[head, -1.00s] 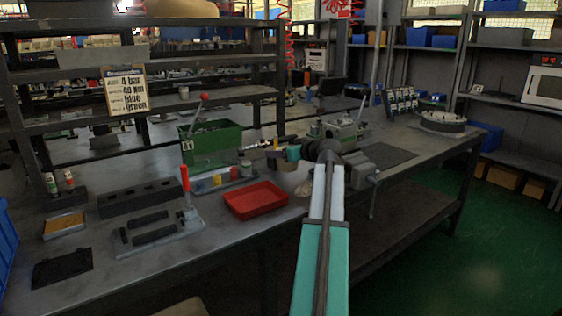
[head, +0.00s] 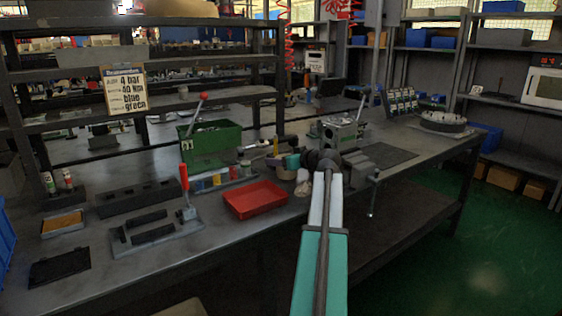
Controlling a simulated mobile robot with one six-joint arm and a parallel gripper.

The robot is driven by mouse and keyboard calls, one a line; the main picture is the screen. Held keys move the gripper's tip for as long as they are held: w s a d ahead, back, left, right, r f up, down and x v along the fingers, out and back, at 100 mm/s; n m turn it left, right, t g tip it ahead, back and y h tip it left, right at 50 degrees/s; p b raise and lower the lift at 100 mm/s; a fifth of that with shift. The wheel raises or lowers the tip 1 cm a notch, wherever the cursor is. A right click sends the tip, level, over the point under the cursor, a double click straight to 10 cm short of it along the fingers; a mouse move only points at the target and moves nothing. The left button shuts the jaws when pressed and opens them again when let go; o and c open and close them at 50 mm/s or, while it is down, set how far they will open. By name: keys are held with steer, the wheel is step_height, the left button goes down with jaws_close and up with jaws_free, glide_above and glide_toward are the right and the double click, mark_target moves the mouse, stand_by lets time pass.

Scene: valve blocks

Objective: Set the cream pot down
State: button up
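Several small pots stand in a row on a grey rack (head: 230,183) behind the red tray. A small pale pot, probably the cream pot (head: 245,168), is at the right end of this row; at this size I cannot tell whether it rests in the rack. My gripper (head: 269,163) is at the far end of my teal and white arm, just right of the pale pot and beyond the tray's right corner. Its fingers are small and dark against the clutter. I cannot tell whether they are open or shut, or whether they touch the pot.
The red tray (head: 255,199) lies in front of the rack. A green bin (head: 211,143) stands behind it. A fixture with a red-handled clamp (head: 184,180) is to the left. A vise (head: 340,133) and a dark mat (head: 388,157) are to the right. A beige lump (head: 302,187) lies near the bench edge.

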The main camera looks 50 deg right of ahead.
steer(key=shift+f, duration=0.1)
steer(key=o, duration=1.1)
steer(key=shift+s+r, duration=0.15)
steer(key=shift+r, duration=0.1)
steer(key=p+v, duration=0.1)
steer(key=v, duration=1)
steer(key=shift+s+a, duration=0.15)
steer(key=shift+s, duration=0.15)
